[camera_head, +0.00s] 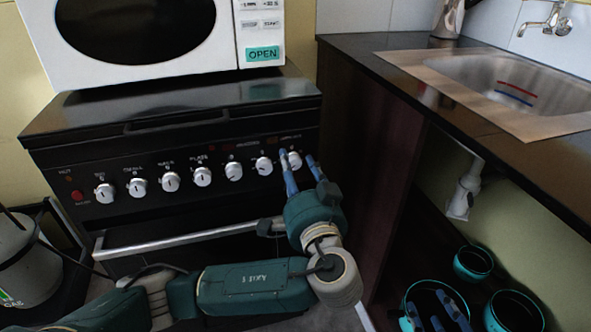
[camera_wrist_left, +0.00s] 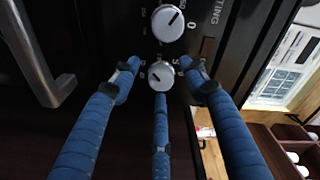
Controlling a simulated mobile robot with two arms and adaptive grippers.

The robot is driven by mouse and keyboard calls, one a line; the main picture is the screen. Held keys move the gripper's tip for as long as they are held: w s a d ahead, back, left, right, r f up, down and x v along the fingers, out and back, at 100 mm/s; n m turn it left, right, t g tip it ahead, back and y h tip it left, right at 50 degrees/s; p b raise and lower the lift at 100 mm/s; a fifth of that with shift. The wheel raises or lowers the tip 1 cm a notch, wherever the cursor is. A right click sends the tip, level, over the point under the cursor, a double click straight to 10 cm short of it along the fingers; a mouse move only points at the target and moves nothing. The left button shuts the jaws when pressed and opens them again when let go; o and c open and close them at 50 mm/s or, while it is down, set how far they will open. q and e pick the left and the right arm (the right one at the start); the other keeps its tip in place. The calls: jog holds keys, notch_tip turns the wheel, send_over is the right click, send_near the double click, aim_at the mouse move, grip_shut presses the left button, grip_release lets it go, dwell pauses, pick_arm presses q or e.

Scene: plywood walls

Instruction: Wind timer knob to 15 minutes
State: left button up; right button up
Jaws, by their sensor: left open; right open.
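The black stove front carries a row of white round knobs; no label clearly reads as timer. The far-right knob (camera_head: 294,160) is at my left gripper (camera_head: 299,163), whose blue fingers point at the panel and partly cover this area. In the left wrist view, a white knob with a dark pointer mark (camera_wrist_left: 161,75) lies between the spread blue fingers of my left gripper (camera_wrist_left: 159,80). Contact cannot be told. Another knob (camera_wrist_left: 168,23) sits above it in that view.
A white microwave (camera_head: 180,45) stands on the stove top. The oven handle (camera_head: 190,238) runs below the knobs, close to my left arm. A dark counter with a steel sink (camera_head: 460,75) is at right. Teal pots (camera_head: 473,262) sit below it. A gas cylinder (camera_head: 25,265) stands at left.

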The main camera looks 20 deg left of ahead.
pick_arm(q)
jog(key=shift+c, duration=0.5)
grip_shut()
jog(key=shift+f, duration=0.2)
dwell(0.6)
grip_release()
jog(key=shift+o, duration=0.5)
jog(key=shift+r, duration=0.15)
jog(key=v, duration=1.2)
